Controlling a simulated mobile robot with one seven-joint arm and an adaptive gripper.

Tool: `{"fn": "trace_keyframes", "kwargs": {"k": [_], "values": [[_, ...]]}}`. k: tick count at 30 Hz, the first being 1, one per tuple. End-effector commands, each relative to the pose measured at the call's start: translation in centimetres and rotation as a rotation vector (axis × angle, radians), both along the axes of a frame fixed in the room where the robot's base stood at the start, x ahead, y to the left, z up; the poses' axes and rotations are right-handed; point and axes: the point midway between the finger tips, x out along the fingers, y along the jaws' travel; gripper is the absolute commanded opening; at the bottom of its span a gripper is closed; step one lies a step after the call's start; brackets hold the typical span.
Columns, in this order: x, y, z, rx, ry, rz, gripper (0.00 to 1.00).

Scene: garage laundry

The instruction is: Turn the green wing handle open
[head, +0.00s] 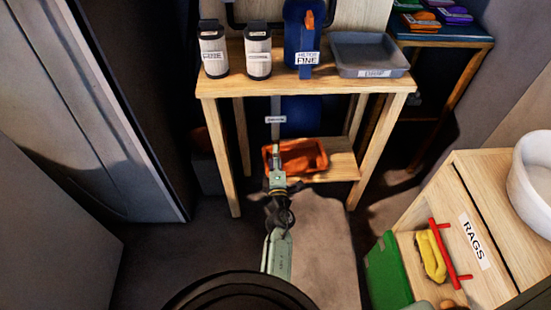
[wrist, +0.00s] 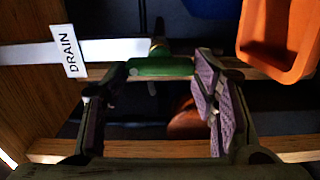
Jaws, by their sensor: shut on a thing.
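The green wing handle (wrist: 160,66) shows in the wrist view, lying crosswise on a brass-coloured fitting at the end of a pale pipe (wrist: 110,51). A white tag reading DRAIN (wrist: 69,50) hangs on that pipe; it also shows in the head view (head: 275,119). My gripper (wrist: 160,74) is shut on the handle, with one finger at each end of it. In the head view my gripper (head: 277,155) reaches under the wooden bench top; the handle cannot be made out there.
An orange bin (head: 312,150) sits on the lower shelf, close on the right of my gripper. Bench legs (head: 219,160) stand on both sides. Two canisters, a blue filter housing (head: 292,35) and a grey tray (head: 368,70) are above. A RAGS drawer cabinet (head: 475,240) stands right.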

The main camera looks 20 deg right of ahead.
Motion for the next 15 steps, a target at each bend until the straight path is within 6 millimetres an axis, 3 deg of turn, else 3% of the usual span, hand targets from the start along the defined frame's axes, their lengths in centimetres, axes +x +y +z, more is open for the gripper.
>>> {"fn": "trace_keyframes", "kwargs": {"k": [15], "values": [[0.14, 0.01, 0.21, -0.033, 0.005, 0.001, 0.25]]}}
